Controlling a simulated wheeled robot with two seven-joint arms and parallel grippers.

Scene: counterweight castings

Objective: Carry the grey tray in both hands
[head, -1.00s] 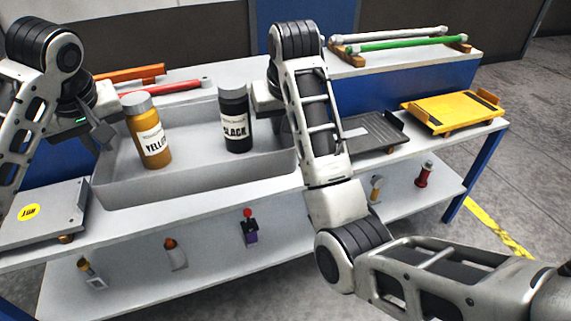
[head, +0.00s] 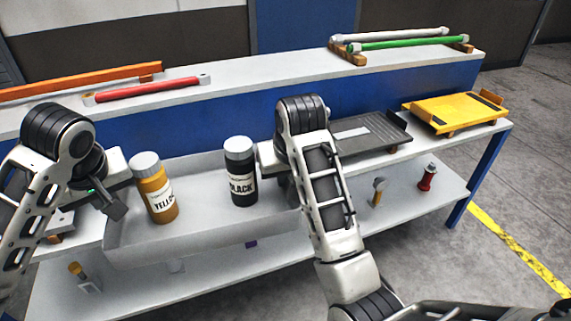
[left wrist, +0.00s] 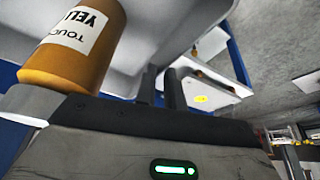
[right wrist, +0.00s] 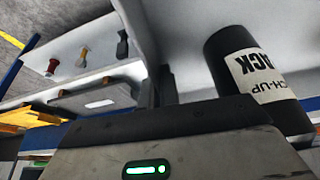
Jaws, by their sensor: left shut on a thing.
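The grey tray (head: 190,238) is a wide, shallow box with low walls, roughly level in front of the bench's front edge. It hides part of the lower shelf. A yellow-labelled bottle (head: 155,189) and a black bottle (head: 239,173) stand upright in it, both with grey lids. My left gripper (head: 116,208) is shut on the tray's left wall; its fingers (left wrist: 163,88) straddle the wall in the left wrist view. My right gripper is at the right wall, mostly hidden by my arm in the head view; its fingers (right wrist: 157,88) close around the wall in the right wrist view.
The bench (head: 430,148) carries a dark plate (head: 372,135) and a yellow plate (head: 455,110). Orange (head: 85,82), red (head: 150,88), green (head: 405,42) and white bars lie on the upper ledge. Small handled items stand on the lower shelf. Open floor (head: 480,265) lies at the right.

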